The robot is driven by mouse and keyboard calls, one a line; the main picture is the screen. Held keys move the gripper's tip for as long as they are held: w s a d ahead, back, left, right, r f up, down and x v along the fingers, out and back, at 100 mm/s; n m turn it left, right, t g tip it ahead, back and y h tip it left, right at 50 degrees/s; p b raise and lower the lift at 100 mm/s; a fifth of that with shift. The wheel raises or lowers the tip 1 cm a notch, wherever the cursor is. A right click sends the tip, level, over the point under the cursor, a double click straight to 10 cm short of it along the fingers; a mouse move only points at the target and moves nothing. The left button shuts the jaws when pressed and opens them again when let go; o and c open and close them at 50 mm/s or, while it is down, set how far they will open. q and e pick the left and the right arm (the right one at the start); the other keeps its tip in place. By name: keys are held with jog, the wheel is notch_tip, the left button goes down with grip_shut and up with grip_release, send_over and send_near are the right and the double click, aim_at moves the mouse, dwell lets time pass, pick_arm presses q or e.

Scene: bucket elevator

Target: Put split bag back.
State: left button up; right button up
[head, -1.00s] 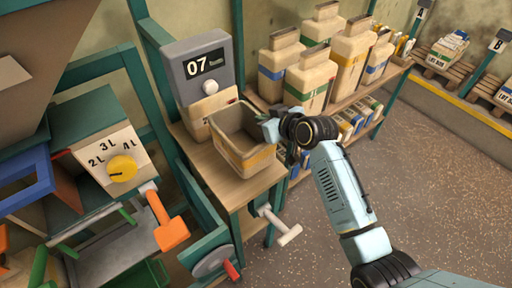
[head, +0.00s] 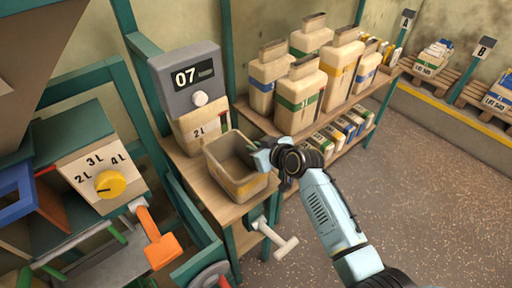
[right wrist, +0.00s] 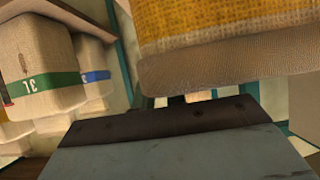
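An open-topped tan bag (head: 238,180) with a yellow band, which looks like the split bag, is at the small wooden table (head: 190,175). Its yellow woven side fills the top of the right wrist view (right wrist: 230,30). My right gripper (head: 262,158) is at the bag's right wall, near the rim, and appears shut on it. The fingertips are hidden in both views. I cannot tell whether the bag's base touches the table. My left gripper is not in view.
A grey box with display 07 (head: 184,75) stands behind the bag. A wooden shelf (head: 345,117) at the right holds several banded bags, including a green-banded one (head: 300,98). A dial panel (head: 105,170) is at the left. The speckled floor (head: 420,190) is clear.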

jog(key=shift+o, duration=1.1)
jog(key=shift+s+d+r, duration=0.15)
jog(key=shift+r, duration=0.15)
jog(key=p+v, duration=0.2)
jog(key=v, duration=0.9)
jog(key=shift+s, duration=0.25)
jog(key=shift+d, duration=0.1)
